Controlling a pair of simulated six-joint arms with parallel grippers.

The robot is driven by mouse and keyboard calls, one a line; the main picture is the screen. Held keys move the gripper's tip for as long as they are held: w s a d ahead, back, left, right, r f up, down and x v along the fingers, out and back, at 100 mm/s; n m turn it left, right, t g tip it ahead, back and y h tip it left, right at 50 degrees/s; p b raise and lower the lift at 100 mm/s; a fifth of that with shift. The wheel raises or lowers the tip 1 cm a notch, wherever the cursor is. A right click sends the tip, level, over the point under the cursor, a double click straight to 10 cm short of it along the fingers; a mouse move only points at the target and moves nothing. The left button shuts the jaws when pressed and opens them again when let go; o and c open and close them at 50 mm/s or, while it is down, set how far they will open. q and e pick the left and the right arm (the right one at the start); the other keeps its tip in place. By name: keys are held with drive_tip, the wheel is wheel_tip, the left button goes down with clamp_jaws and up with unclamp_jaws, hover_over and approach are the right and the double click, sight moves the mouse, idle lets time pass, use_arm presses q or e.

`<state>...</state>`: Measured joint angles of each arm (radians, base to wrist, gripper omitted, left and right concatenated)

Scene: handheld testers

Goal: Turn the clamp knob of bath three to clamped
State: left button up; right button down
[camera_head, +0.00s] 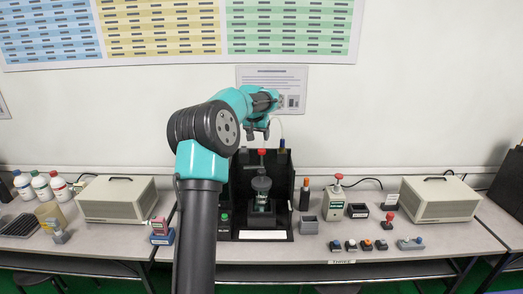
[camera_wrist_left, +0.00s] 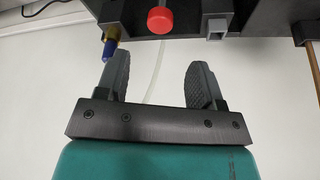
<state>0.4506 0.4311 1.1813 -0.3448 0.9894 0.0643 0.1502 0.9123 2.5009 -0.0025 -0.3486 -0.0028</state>
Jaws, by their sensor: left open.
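A black open-fronted stand (camera_head: 285,215) stands mid-bench, holding a dark cylindrical vessel (camera_head: 262,186). A red knob (camera_head: 261,152) sits above the vessel, and a red knob (camera_wrist_left: 160,20) shows at the top of the left wrist view. Which way it is turned cannot be told. A "THREE" label (camera_head: 341,262) is on the bench front edge, right of the stand. My left gripper (camera_head: 258,132) is raised above the stand, near the wall. In the left wrist view my left gripper (camera_wrist_left: 157,75) is open and empty, with its fingers apart from the red knob. My right gripper is not in view.
A blue-tipped part (camera_wrist_left: 108,48) is close to the left finger in the wrist view. Right of the stand are a grey block (camera_head: 309,225), a green-and-white tester (camera_head: 334,204) and several small items. Beige boxes (camera_head: 118,199) (camera_head: 439,199) flank the middle. A thin tube passes behind the fingers.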

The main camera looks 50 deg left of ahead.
sight(261, 150)
use_arm(q)
drive_tip(key=x, duration=0.9)
clamp_jaws()
idle(0.4)
